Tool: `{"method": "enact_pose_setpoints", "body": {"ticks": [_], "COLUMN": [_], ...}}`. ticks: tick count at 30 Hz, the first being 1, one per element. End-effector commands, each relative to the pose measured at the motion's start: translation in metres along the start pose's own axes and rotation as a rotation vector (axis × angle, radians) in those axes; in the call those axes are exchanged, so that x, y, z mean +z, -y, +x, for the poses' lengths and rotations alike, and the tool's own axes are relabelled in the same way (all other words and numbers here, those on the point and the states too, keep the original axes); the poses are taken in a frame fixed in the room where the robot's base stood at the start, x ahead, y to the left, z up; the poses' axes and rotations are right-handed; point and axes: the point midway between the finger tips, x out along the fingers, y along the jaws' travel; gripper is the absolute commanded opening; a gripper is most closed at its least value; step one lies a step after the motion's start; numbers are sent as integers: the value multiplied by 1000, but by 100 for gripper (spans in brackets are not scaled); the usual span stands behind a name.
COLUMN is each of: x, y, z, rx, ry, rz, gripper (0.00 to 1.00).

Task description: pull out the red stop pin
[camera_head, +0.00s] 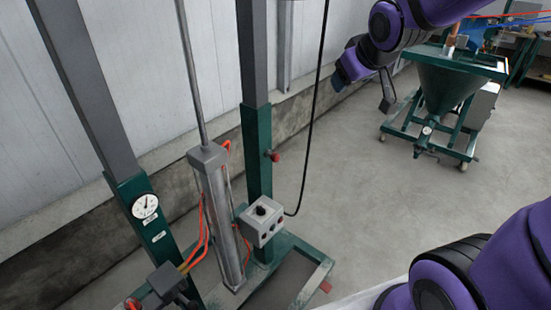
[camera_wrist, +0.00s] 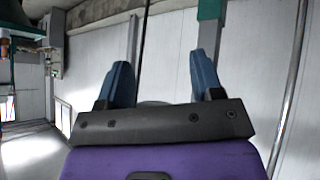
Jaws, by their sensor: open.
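The red stop pin (camera_head: 273,156) is a small red knob on the side of the green sleeve (camera_head: 257,150) of the right-hand post. My gripper (camera_head: 362,90) is above and to the right of the pin in the head view, apart from it. Its two blue fingers stand wide apart with nothing between them, as the wrist view (camera_wrist: 162,80) shows. I cannot make out the pin in the wrist view.
A control box (camera_head: 262,221) with a black cable stands below the pin. A metal cylinder (camera_head: 218,215) and a post with a gauge (camera_head: 145,206) are to the left. A green hopper cart (camera_head: 447,88) stands behind right. Open floor (camera_head: 350,180) lies between.

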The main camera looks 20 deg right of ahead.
Motion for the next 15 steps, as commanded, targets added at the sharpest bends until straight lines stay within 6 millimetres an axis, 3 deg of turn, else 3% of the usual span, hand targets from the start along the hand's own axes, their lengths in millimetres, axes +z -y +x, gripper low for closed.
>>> {"method": "enact_pose_setpoints", "body": {"ticks": [1, 6, 15], "x": [-4, -21, -33], "y": [-1, -4, 2], "z": [17, 66, 152], "rx": [0, -3, -40], "ry": [-14, -95, -243], "rz": [-20, -93, -209], "gripper": [60, 60, 60]}}
